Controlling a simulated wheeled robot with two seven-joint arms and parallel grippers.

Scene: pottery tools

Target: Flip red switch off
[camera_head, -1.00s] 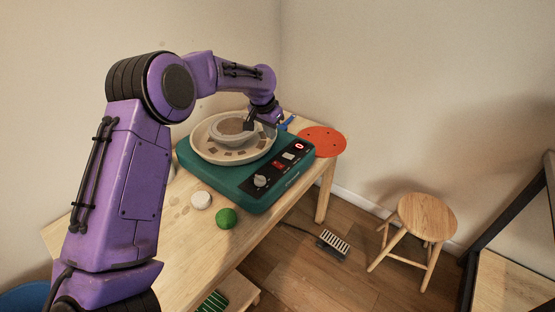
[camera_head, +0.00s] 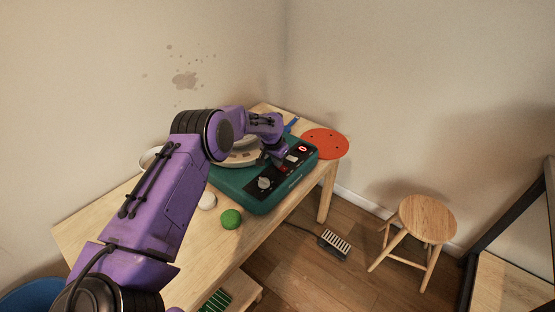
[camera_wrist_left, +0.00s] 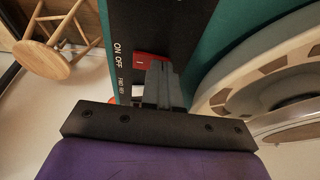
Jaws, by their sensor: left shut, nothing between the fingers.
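The teal pottery wheel (camera_head: 262,200) sits on the wooden table, with a black control panel on its front. The red switch (camera_wrist_left: 150,57) shows in the left wrist view beside the "ON OFF" lettering, partly hidden by my fingertips. In the head view the switch is mostly hidden by my gripper. My left gripper (camera_head: 280,163) is shut and empty, right over the panel at the switch. Its fingertips (camera_wrist_left: 160,68) overlap the switch's edge in the wrist view; I cannot tell whether they touch it. The switch's tilt is unclear. My right gripper is not in view.
A knob (camera_head: 264,183) and a lit red display (camera_head: 303,149) are on the panel. A green ball (camera_head: 231,219) and a white lump (camera_head: 207,201) lie before the wheel. An orange disc (camera_head: 326,144) lies at the table's far end. A stool (camera_head: 427,218) stands to the right.

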